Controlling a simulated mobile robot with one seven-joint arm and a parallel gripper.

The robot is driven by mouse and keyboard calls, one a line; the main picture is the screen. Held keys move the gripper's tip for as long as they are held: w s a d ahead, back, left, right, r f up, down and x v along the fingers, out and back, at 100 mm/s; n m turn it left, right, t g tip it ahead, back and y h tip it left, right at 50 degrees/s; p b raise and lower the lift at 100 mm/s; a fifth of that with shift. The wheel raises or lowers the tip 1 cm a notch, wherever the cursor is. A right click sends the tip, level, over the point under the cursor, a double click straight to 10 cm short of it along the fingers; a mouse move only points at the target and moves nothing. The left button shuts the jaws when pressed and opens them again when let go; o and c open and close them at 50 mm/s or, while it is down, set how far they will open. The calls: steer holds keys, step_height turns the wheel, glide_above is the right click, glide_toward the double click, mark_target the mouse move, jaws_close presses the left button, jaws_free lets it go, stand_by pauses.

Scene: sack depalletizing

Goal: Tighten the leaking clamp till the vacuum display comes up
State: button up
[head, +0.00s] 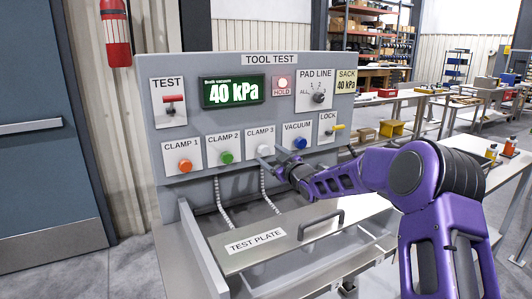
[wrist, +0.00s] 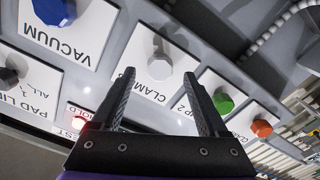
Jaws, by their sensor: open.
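The tool test panel (head: 285,67) carries a green vacuum display (head: 233,91) reading 40 kPa. Below are the orange CLAMP 1 knob (head: 185,165), green CLAMP 2 knob (head: 226,157) and pale CLAMP 3 knob (head: 264,151). In the wrist view, the CLAMP 3 knob (wrist: 160,66) appears between and just beyond the tips of my open, empty gripper (wrist: 159,76). The green knob (wrist: 223,101) and orange knob (wrist: 262,128) are to the right. In the head view, my gripper (head: 275,161) is at CLAMP 3; whether it touches the knob cannot be told.
A blue VACUUM knob (head: 300,143), yellow LOCK lever (head: 338,128), PAD LINE selector (head: 319,97) and red TEST switch (head: 174,100) are nearby. The HOLD lamp (head: 282,83) glows red. A SACK card (head: 346,80) reads 40 kPa. The test plate (head: 290,229) with its handle lies below.

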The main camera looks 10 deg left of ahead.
mark_target(265, 152)
steer(key=shift+x, duration=1.75)
jaws_close()
